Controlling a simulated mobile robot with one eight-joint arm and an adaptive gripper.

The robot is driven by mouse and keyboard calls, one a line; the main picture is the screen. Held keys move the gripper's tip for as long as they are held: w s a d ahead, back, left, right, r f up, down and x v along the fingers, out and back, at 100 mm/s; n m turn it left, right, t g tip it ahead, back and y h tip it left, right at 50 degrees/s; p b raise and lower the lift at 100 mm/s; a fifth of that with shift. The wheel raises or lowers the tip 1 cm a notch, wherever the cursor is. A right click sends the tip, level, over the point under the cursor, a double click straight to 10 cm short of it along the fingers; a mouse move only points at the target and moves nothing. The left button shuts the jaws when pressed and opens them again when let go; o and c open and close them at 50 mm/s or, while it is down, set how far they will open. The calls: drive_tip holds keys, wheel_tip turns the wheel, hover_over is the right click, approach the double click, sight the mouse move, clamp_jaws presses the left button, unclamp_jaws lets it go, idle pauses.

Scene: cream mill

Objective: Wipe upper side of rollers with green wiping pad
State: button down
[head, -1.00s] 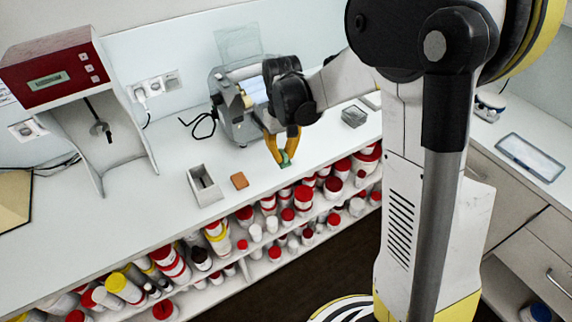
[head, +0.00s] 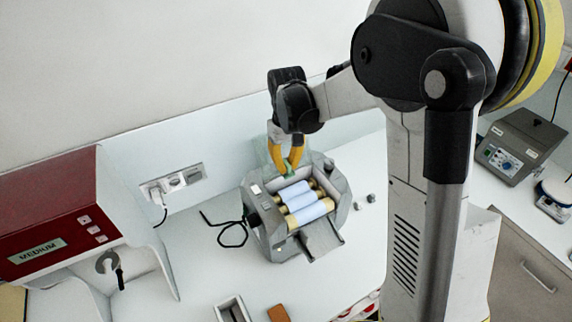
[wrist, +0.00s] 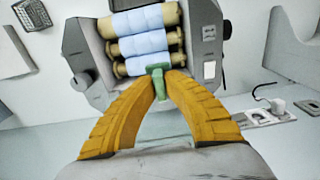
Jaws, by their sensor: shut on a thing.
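My gripper (head: 288,168) has yellow fingers shut on the green wiping pad (wrist: 158,76), which also shows as a small green patch between the fingertips in the head view (head: 290,173). The mill (head: 254,222) is a grey machine on the counter with its top open. Its rollers (head: 309,211) lie side by side, light blue in the middle with tan ends; they also show in the wrist view (wrist: 145,45). The pad is at the rear end of the roller bank, close to the nearest roller. I cannot tell whether it touches.
A red-topped device (head: 60,215) stands left on the counter, with a wall socket (head: 180,180) behind. A black cable (head: 228,230) lies left of the mill. A small grey box (head: 233,308) and a brown block (head: 278,313) lie in front.

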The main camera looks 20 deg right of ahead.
sight(302, 213)
drive_tip(key=shift+w, duration=0.25)
drive_tip(key=shift+w+f, duration=0.1)
drive_tip(key=shift+f, duration=0.1)
drive_tip(key=f+b, duration=0.4)
drive_tip(key=f, duration=0.3)
drive_tip(key=shift+s+f, duration=0.1)
drive_tip(key=shift+s, duration=0.1)
drive_tip(key=shift+s+f+b, duration=0.2)
drive_tip(key=shift+f+b, duration=0.1)
drive_tip(key=shift+b, duration=0.05)
drive_tip(key=s, duration=0.3)
drive_tip(key=s+d, duration=0.1)
drive_tip(key=s, duration=0.2)
drive_tip(key=s+d, duration=0.1)
drive_tip(key=s, duration=0.1)
drive_tip(key=shift+s+r+b, duration=0.2)
drive_tip(key=shift+s+b, duration=0.15)
drive_tip(key=shift+s, duration=0.05)
drive_tip(key=shift+a+f+b, duration=0.1)
drive_tip(key=shift+f+b, duration=0.4)
